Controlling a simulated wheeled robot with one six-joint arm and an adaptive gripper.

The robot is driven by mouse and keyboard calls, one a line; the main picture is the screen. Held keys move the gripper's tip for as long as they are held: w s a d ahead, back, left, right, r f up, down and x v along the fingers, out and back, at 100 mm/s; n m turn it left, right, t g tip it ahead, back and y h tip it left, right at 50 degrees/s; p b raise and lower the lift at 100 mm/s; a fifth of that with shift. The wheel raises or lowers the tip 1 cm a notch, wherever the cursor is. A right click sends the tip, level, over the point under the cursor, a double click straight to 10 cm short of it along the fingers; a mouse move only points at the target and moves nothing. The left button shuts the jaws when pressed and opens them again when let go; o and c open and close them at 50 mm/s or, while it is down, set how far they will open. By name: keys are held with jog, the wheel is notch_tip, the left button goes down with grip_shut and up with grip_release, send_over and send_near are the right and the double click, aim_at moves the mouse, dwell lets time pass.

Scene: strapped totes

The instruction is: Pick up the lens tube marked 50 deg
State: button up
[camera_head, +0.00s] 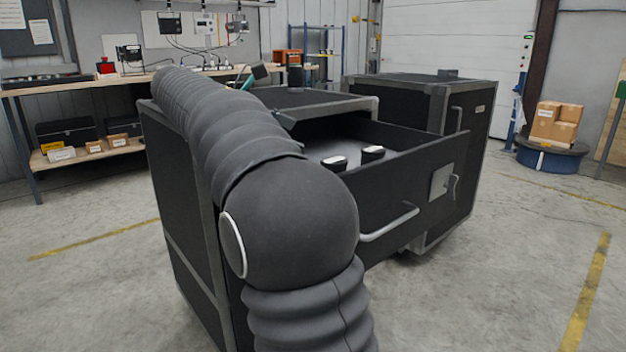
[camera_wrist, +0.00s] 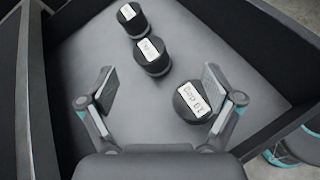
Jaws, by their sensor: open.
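Three short black lens tubes with white labels stand in the open drawer. In the wrist view there is a far tube (camera_wrist: 131,20), a middle tube (camera_wrist: 152,55) and a near tube (camera_wrist: 193,102). The near label is upside down and seems to read 10 deg; the other two are too small to read surely. My gripper (camera_wrist: 158,76) is open and empty over the drawer, with the near tube beside its right finger. In the head view two tubes show, a left one (camera_head: 335,163) and a right one (camera_head: 373,153); my arm hides my gripper.
The drawer (camera_head: 408,187) has dark walls around a grey floor (camera_wrist: 85,50), mostly bare on the left. A second black case (camera_head: 478,150) stands behind right. A workbench (camera_head: 75,86) with equipment is at the back left. Boxes (camera_head: 556,122) stand far right.

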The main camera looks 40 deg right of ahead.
jog(key=d+f+n, duration=0.1)
jog(key=d+f, duration=0.1)
jog(key=d+f+n+b, duration=0.1)
jog(key=d+f, duration=0.1)
jog(key=w+d+f+n+b, duration=0.1)
jog(key=d+f, duration=0.1)
jog(key=shift+w+d+h, duration=0.1)
jog(key=shift+d+h, duration=0.2)
jog(key=shift+h, duration=0.1)
jog(key=b+x, duration=0.1)
jog(key=x, duration=0.3)
jog(key=shift+f+b, duration=0.3)
jog(key=shift+b, duration=0.1)
jog(key=shift+d+f, duration=0.1)
jog(key=shift+d, duration=0.35)
jog(key=shift+c, duration=0.2)
jog(key=c, duration=1.4)
jog(key=shift+c, duration=0.2)
